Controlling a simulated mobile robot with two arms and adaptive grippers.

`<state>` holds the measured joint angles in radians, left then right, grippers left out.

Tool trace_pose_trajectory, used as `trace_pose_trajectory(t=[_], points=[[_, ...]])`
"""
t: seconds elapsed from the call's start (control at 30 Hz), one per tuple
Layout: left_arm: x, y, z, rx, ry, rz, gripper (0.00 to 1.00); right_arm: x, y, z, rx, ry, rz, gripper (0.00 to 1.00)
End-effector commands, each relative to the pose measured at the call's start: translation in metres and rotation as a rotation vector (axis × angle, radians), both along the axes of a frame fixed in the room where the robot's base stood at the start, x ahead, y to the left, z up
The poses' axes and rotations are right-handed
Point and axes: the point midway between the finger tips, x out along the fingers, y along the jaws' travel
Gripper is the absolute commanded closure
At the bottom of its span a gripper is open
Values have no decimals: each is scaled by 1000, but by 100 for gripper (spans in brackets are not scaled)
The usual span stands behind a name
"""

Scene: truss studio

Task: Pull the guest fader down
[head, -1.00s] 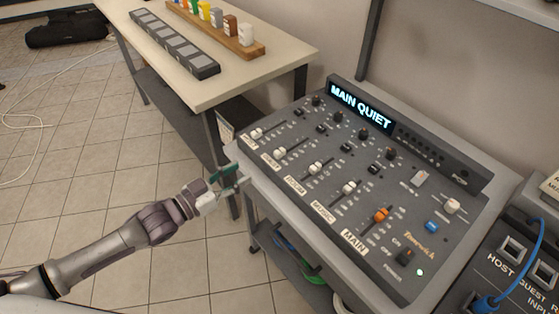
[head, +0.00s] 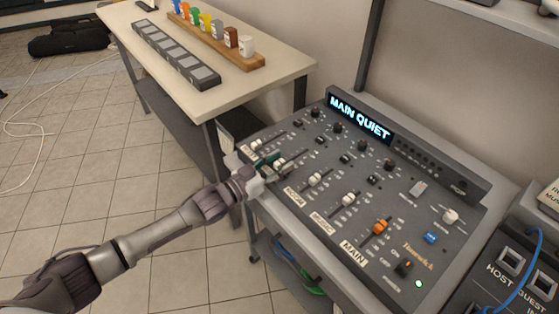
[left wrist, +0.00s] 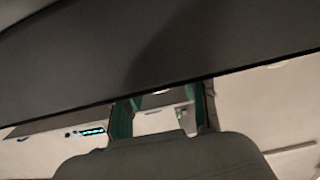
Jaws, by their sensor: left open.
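The mixing console (head: 440,215) has a row of faders with white caps and an orange cap on the MAIN one. The second fader's cap (head: 281,163), counted from the left, is white and is probably the guest one; my gripper covers its label. My left gripper (head: 269,164) is open at the console's left front edge, with its fingertips close beside that cap. I cannot tell whether they touch it. In the left wrist view the green fingertips (left wrist: 160,112) stand apart, with a pale shape between them. My right gripper is not in view.
The first fader's cap (head: 256,145) is close to my gripper on the left, and the third cap (head: 315,180) is to its right. The display (head: 360,117) reads MAIN QUIET. A side table (head: 285,75) with a bottle rack stands behind left.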

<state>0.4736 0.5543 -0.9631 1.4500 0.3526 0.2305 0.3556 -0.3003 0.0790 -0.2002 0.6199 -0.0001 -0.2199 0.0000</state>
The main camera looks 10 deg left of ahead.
Motion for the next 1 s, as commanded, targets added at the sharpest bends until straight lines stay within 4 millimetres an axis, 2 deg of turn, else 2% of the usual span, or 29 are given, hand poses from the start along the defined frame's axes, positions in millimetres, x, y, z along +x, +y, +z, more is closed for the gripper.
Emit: trace_pose_trajectory(t=[0.3, 0.37, 0.57, 0.6, 1.0], points=[[2, -2, 0, 0, 0, 0, 56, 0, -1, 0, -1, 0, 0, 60], [2, -2, 0, 0, 0, 0, 65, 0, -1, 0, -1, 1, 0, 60], [2, -2, 0, 0, 0, 0, 98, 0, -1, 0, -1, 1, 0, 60], [2, -2, 0, 0, 0, 0, 100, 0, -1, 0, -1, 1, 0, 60], [-4, 4, 0, 1, 2, 1, 100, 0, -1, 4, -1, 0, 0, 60]])
